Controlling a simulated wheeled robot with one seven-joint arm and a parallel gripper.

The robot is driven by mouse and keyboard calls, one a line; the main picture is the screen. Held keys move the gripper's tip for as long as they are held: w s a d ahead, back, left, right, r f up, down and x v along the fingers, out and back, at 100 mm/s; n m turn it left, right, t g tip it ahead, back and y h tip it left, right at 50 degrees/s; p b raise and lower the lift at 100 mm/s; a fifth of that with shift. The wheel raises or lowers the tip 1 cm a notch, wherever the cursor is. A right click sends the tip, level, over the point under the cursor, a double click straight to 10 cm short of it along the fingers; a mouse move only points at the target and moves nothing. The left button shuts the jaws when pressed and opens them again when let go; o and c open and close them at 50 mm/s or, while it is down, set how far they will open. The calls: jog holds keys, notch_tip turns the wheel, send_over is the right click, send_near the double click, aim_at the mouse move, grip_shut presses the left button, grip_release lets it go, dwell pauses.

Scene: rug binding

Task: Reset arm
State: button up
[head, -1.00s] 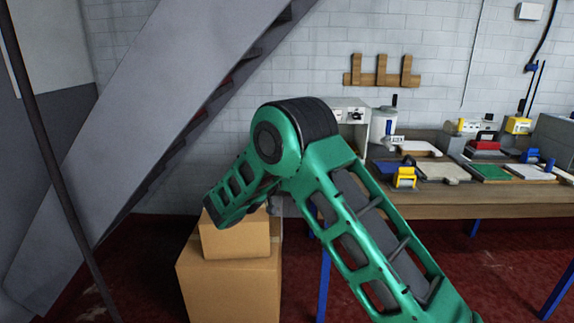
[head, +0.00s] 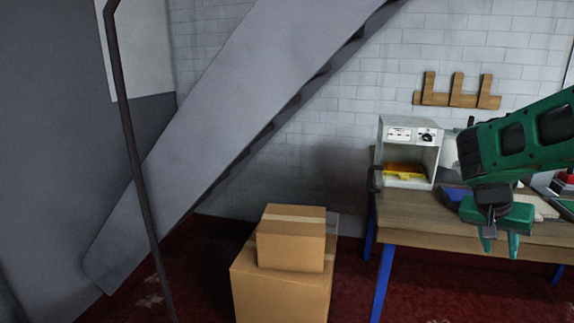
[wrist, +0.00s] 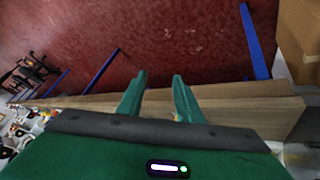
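My green gripper (head: 499,243) points downward in front of the workbench (head: 400,216) at the right of the head view. Its two fingers are apart with nothing between them. The wrist view also shows my gripper (wrist: 159,78), with its spread fingers over the wooden edge of the workbench (wrist: 240,90) and the red floor beyond. My arm reaches in from the right edge of the head view.
A grey open-fronted machine (head: 408,152) with a yellow part inside stands on the bench's left end. Stacked cardboard boxes (head: 291,240) stand on the floor left of the bench. A grey staircase (head: 230,120) and a dark pole (head: 131,150) are further left. Red floor shows between them.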

jog(key=s+a+f+n+g+y, duration=0.1)
jog(key=s+a+y, duration=0.2)
jog(key=s, duration=0.9)
jog(key=s+a+f+n+g+y, duration=0.1)
jog(key=s+a, duration=0.5)
jog(key=s, duration=0.6)
jog(key=shift+f+n+y, duration=0.55)
jog(key=shift+n+y, duration=0.05)
jog(key=shift+y, duration=0.6)
jog(key=shift+s+d, duration=0.1)
jog(key=shift+s, duration=0.05)
